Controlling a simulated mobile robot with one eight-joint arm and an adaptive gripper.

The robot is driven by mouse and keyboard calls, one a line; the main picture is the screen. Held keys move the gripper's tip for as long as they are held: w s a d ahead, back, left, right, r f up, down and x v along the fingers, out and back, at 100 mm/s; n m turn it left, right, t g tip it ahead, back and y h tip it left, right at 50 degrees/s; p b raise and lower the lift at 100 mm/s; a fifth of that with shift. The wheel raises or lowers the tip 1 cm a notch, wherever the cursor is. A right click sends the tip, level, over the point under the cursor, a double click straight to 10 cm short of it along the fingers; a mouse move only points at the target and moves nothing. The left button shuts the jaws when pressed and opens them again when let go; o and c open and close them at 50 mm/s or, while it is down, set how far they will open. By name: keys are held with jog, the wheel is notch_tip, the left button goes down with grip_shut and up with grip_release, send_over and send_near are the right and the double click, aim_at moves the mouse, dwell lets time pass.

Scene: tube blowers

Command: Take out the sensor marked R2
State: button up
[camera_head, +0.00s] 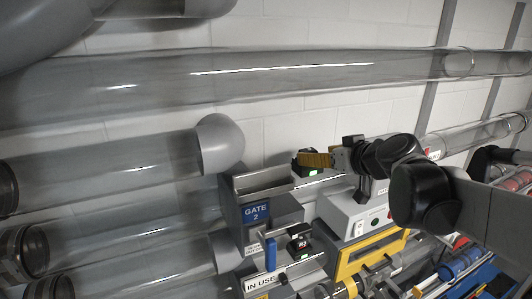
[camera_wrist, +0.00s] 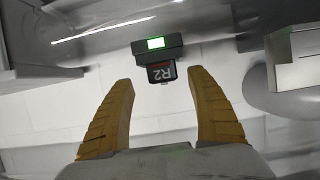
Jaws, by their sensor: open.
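The sensor marked R2 (camera_wrist: 161,73) is a small dark block with a white label. In the wrist view it sits at upper middle, under a dark holder with a lit green window (camera_wrist: 156,44). My gripper (camera_wrist: 162,88) is open, its two yellow ribbed fingers on either side below the sensor, with nothing between them. In the head view my gripper (camera_head: 318,160) is near the middle, in front of a dark unit with a green light (camera_head: 300,158). The R2 label cannot be read there. Whether the fingers touch the sensor cannot be told.
A grey GATE 2 box (camera_head: 256,215) with a blue handle stands left of my gripper. A sensor marked R3 (camera_head: 299,244) sits below. A grey control box (camera_head: 352,212) and a yellow frame (camera_head: 370,252) are at lower right. Clear tubes (camera_head: 240,78) run along the white wall.

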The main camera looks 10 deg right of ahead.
jog(key=p+x, duration=0.1)
jog(key=x, duration=0.4)
jog(key=shift+a+r, duration=0.15)
jog(key=shift+a, duration=0.05)
jog(key=shift+s, duration=0.3)
jog(key=c, duration=1.3)
